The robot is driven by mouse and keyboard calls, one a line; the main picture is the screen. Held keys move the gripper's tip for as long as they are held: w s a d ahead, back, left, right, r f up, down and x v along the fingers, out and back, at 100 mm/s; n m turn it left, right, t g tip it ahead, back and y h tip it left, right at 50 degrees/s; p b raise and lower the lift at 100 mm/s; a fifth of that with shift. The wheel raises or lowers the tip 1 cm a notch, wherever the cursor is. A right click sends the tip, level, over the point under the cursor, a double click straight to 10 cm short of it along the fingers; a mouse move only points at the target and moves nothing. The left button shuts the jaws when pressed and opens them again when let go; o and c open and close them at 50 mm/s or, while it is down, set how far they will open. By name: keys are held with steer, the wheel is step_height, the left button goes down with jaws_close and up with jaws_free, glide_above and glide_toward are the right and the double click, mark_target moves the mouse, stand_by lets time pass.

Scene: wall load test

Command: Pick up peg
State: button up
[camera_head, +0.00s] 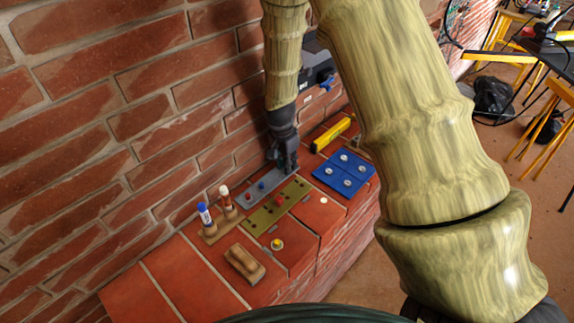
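Small red and blue pegs stand on a grey strip (271,181) along the wall; one is a blue peg (261,185). An olive board (266,219) beside it carries several small red pieces, one of them a red peg (279,199). I cannot tell which peg is meant. My gripper (289,169) points down at the far end of the grey strip, close to the olive board. It is small and dark here, so its finger opening and any contact with a peg cannot be made out.
A blue board (345,172) with white round pieces lies right of my gripper, with a yellow level (331,135) behind. Two markers stand in a wooden holder (221,226). A wooden block (244,264) and a yellow-topped piece (277,244) lie nearer. A brick wall (90,130) bounds the left.

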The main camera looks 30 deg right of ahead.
steer(key=shift+w+f, duration=0.1)
steer(key=shift+f, duration=0.05)
jaws_close()
